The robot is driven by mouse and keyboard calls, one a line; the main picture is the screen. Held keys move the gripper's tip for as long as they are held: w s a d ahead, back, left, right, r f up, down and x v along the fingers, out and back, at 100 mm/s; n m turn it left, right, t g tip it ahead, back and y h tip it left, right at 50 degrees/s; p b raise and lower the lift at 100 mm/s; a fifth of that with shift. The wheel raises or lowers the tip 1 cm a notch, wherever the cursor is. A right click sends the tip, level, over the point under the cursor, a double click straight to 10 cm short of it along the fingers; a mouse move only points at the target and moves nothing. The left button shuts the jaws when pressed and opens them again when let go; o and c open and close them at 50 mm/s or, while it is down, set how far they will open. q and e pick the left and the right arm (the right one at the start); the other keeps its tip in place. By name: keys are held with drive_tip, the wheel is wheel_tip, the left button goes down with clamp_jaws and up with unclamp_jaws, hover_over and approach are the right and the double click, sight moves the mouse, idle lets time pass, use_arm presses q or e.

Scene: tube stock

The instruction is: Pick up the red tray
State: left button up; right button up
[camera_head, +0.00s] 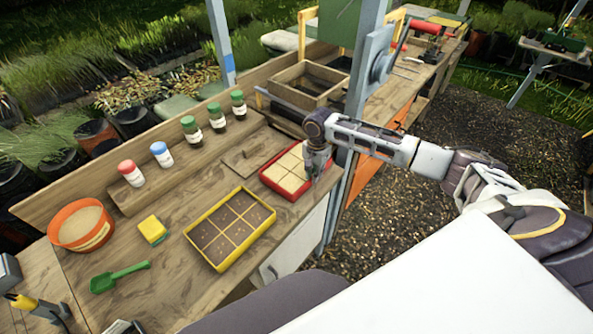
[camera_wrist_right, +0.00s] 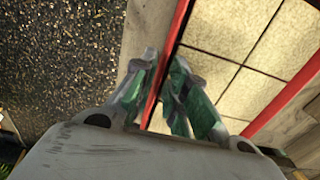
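The red tray (camera_head: 268,180), a shallow red-walled box with pale sand-coloured square cells, rests on the wooden bench at its front right edge. My right gripper (camera_head: 314,172) points down at the tray's right side. In the right wrist view my right gripper (camera_wrist_right: 164,62) has one finger on each side of the red tray's wall (camera_wrist_right: 181,22). The fingertips look pressed against the wall, one outside and one inside over the cells. The tray sits flat on the bench, with no visible lift. My left gripper cannot be made out.
A yellow tray (camera_head: 272,222) of dark soil stands close to the left of the red tray. Several bottles, a yellow sponge (camera_head: 153,229), a green scoop (camera_head: 120,276) and an orange pot (camera_head: 55,230) stand farther left. A blue-grey post (camera_head: 357,100) rises close behind my right gripper.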

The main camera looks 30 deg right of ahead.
clamp_jaws()
drive_tip(key=shift+r, duration=0.1)
wheel_tip(320, 180, up, 10)
drive_tip(key=shift+b, duration=0.35)
idle(0.5)
